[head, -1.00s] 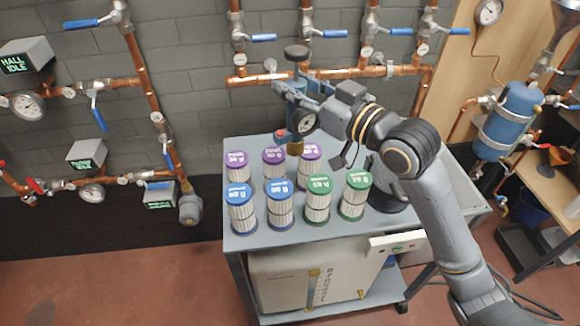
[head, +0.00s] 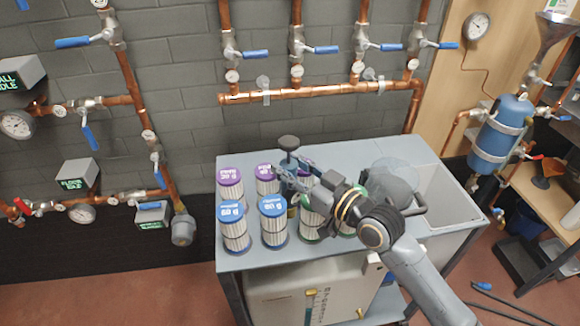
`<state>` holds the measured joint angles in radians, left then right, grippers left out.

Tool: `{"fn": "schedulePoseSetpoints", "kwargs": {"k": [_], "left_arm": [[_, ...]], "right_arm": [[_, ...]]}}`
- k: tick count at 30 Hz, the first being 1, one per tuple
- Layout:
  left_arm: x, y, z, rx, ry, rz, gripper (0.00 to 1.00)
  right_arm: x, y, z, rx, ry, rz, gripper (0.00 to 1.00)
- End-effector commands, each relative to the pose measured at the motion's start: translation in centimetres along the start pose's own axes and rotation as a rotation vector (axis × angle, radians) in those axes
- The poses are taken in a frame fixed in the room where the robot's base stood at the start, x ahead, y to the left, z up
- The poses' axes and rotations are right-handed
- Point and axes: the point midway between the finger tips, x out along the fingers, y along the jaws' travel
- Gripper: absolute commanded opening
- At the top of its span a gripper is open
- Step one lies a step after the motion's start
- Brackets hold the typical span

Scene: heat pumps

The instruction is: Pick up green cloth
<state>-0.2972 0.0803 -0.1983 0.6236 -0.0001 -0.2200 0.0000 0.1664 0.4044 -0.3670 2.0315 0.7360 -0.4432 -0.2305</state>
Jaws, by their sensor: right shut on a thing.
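I see no green cloth in the head view. My right gripper (head: 290,173) is shut on a blue device (head: 289,158) with a black knob on top and a brass lower end. It holds this upright at the cartridges on the grey cart; I cannot tell whether it touches them. The gripper and arm partly hide the green-capped cartridges (head: 311,217) and one purple-capped cartridge. My left gripper is not in view.
Blue-capped cartridges (head: 235,228) stand at the front of the cart top (head: 350,152), purple-capped ones (head: 230,183) behind. A basin (head: 452,197) is at the cart's right. Copper pipes (head: 320,90) with blue-handled valves run along the wall behind.

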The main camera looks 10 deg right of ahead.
Motion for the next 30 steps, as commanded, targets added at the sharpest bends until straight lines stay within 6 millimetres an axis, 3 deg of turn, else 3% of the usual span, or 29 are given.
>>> {"fn": "schedulePoseSetpoints", "kwargs": {"k": [9, 10, 13, 24, 30], "left_arm": [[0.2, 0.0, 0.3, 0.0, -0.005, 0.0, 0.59], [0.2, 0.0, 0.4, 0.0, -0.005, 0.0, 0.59], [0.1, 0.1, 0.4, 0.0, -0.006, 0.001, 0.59], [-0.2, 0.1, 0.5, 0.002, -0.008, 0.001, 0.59], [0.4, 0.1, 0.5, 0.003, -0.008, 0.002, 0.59]], "right_arm": [[0.0, 0.0, 0.0, -0.001, 0.006, 0.001, 0.0], [0.0, 0.0, 0.3, 0.0, 0.001, 0.0, 0.36], [0.0, 0.0, 0.2, 0.0, 0.001, 0.0, 0.57], [0.0, 0.0, -0.3, 0.001, 0.001, 0.0, 0.57], [-3.1, 0.0, 0.2, -0.003, -0.003, 0.0, 0.57]]}}
